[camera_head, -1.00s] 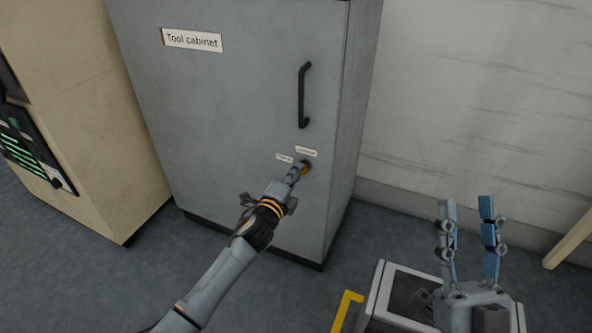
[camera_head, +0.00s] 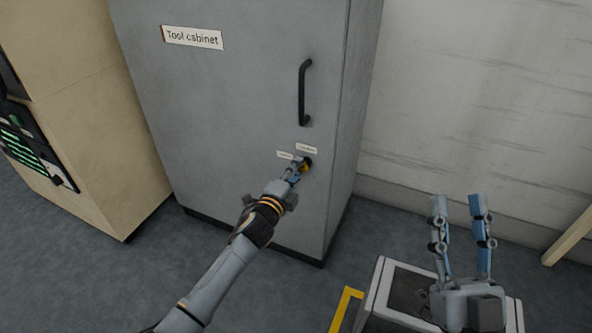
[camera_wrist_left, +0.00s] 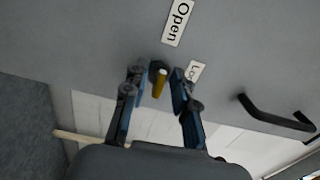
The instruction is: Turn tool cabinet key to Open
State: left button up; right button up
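The grey tool cabinet (camera_head: 225,110) stands shut, with a "Tool cabinet" label (camera_head: 192,37) near its top. Its yellow key (camera_head: 306,167) sits in a dark lock low on the door's right side. In the left wrist view the key (camera_wrist_left: 159,84) lies between the two fingers of my left gripper (camera_wrist_left: 156,88), with a small gap on each side. An "Open" label (camera_wrist_left: 178,22) and a partly hidden "Locked" label (camera_wrist_left: 195,71) are beside the lock. My left gripper (camera_head: 298,168) is open around the key. My right gripper (camera_head: 458,202) is open and empty, away from the cabinet.
A black door handle (camera_head: 304,93) is above the lock. A beige cabinet with a dark panel (camera_head: 35,150) stands at the left. A grey-and-white box (camera_head: 378,290) is below my right gripper, beside a yellow floor marking (camera_head: 346,307). A pale wall is behind.

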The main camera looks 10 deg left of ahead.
pick_arm(q)
jog(key=s+a, duration=0.2)
jog(key=s, duration=1)
jog(key=shift+a, duration=0.15)
